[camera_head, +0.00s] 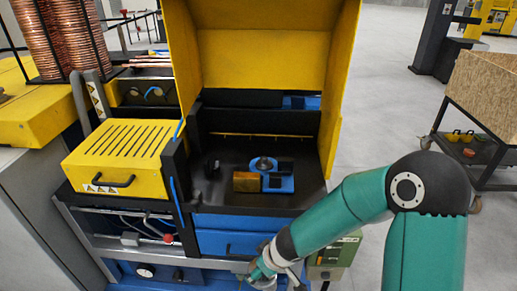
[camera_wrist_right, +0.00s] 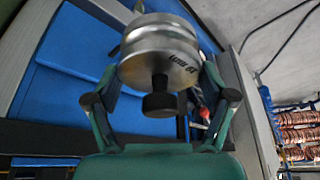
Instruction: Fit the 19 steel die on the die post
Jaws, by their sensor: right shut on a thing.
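The steel die (camera_wrist_right: 158,55) is a shiny round piece with a dark "19 mm" marking, seen upside down in the right wrist view. My right gripper (camera_wrist_right: 160,75) is shut on it, with one finger on each side. In the head view my right gripper (camera_head: 264,272) is low in front of the machine, in front of the blue drawer; the die is hard to make out there. A blue fixture (camera_head: 280,183) sits on the dark machine bed, with a dark round piece (camera_head: 263,163) on top that looks like the die post. My left gripper is not in view.
The yellow hood (camera_head: 265,60) stands open above the dark bed (camera_head: 225,180). A brass-coloured block (camera_head: 246,182) adjoins the blue fixture. A yellow slotted cover (camera_head: 120,150) stands left of the bed, and a green box (camera_head: 335,252) is at the front right.

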